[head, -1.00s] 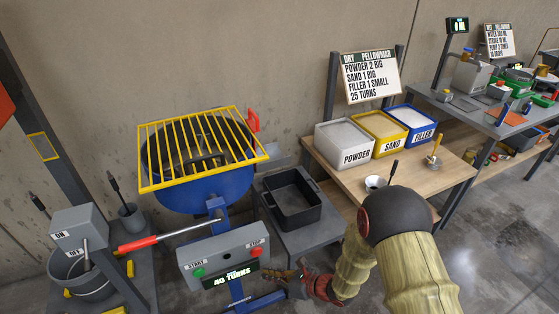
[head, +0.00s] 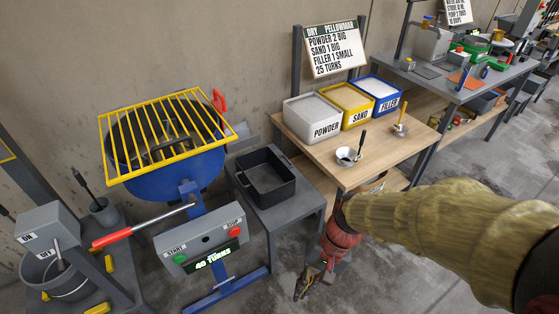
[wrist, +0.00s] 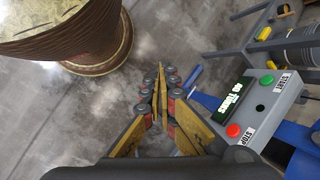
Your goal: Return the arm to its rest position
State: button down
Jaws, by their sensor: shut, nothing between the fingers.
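My gripper (head: 304,288) hangs low in the head view, over the floor in front of the small grey table and right of the mixer's control box. In the wrist view my gripper (wrist: 158,72) has its fingertips together with nothing between them, above the concrete floor. My arm reaches in from the right of the head view, bent down toward the gripper. The control box (head: 207,243) reads 40 TURNS and has a green START and a red STOP button; it also shows at the right of the wrist view (wrist: 253,103).
The blue mixer (head: 170,180) with a yellow grate stands at left. A black tray (head: 266,177) sits on the grey table. A wooden table (head: 320,152) holds powder, sand and filler bins, plus scoops. Another bench (head: 470,90) stands behind. Floor at lower right is partly free.

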jog(key=d+r+n+t+h, duration=0.1)
jog(key=d+r+t, duration=0.3)
jog(key=r, duration=0.6)
jog(key=d+r+n+t+h, duration=0.2)
jog(key=d+r+t+h, duration=0.1)
jog(key=d+r, duration=0.6)
jog(key=shift+s+r+t, duration=0.4)
jog(key=shift+r+t, duration=0.05)
jog(key=shift+t, duration=0.15)
jog(key=shift+d, duration=0.15)
